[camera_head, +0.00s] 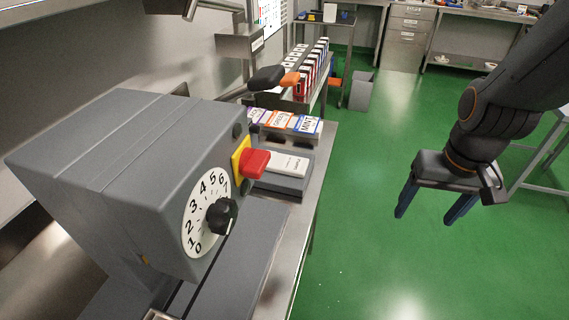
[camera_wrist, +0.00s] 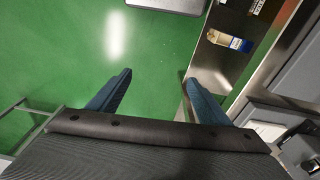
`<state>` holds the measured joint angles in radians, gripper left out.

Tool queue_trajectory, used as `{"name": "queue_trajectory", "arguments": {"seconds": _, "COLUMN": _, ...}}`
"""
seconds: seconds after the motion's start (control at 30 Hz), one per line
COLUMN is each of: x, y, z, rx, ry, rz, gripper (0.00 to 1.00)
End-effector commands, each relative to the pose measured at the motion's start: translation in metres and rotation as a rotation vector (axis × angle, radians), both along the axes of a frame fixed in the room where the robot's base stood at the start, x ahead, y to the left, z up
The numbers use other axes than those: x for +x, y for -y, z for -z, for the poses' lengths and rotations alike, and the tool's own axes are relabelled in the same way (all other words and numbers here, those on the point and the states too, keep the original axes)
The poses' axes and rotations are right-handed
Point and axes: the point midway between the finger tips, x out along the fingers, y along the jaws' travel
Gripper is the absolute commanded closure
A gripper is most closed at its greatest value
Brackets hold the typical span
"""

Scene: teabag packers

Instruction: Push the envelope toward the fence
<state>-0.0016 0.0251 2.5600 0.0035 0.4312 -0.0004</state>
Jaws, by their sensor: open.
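My gripper (camera_head: 425,213) hangs over the open green floor at the right of the head view, apart from the bench. Its two blue fingers are spread with nothing between them, also in the wrist view (camera_wrist: 157,80). I cannot pick out an envelope or a fence for certain. A flat white piece with small dark print (camera_head: 288,163) lies on a grey unit (camera_head: 283,185) behind the dial machine.
A big grey machine (camera_head: 130,165) with a numbered dial (camera_head: 205,212) and a red button (camera_head: 255,162) fills the left. Labelled tea boxes (camera_head: 291,122) stand behind it on the steel bench. A grey bin (camera_head: 361,91) is on the floor. Floor between bench and gripper is clear.

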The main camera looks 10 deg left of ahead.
Motion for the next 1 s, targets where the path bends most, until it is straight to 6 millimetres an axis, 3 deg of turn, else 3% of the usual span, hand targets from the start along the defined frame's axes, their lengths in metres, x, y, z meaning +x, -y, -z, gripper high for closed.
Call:
{"name": "queue_trajectory", "arguments": {"seconds": 0.03, "x": 0.000, "y": 0.000, "z": 0.000, "rx": 0.002, "ry": -0.001, "rz": 0.005, "gripper": 0.38}}
{"name": "queue_trajectory", "arguments": {"seconds": 0.17, "x": 0.006, "y": -0.005, "z": 0.006, "rx": 0.047, "ry": -0.034, "rz": 0.130, "gripper": 0.60}}
{"name": "queue_trajectory", "arguments": {"seconds": 0.27, "x": 0.017, "y": -0.019, "z": 0.013, "rx": 0.140, "ry": -0.106, "rz": 0.374, "gripper": 0.76}}
{"name": "queue_trajectory", "arguments": {"seconds": 0.4, "x": 0.046, "y": -0.053, "z": 0.017, "rx": 0.335, "ry": -0.266, "rz": 0.821, "gripper": 1.00}}
{"name": "queue_trajectory", "arguments": {"seconds": 0.6, "x": 0.102, "y": -0.101, "z": 0.000, "rx": 0.600, "ry": -0.525, "rz": 1.309, "gripper": 1.00}}
{"name": "queue_trajectory", "arguments": {"seconds": 0.7, "x": 0.124, "y": -0.114, "z": -0.011, "rx": 0.686, "ry": -0.622, "rz": 1.440, "gripper": 1.00}}
{"name": "queue_trajectory", "arguments": {"seconds": 0.87, "x": 0.138, "y": -0.124, "z": -0.019, "rx": 0.744, "ry": -0.692, "rz": 1.521, "gripper": 1.00}}
{"name": "queue_trajectory", "arguments": {"seconds": 1.0, "x": 0.139, "y": -0.133, "z": -0.012, "rx": 0.745, "ry": -0.697, "rz": 1.525, "gripper": 1.00}}
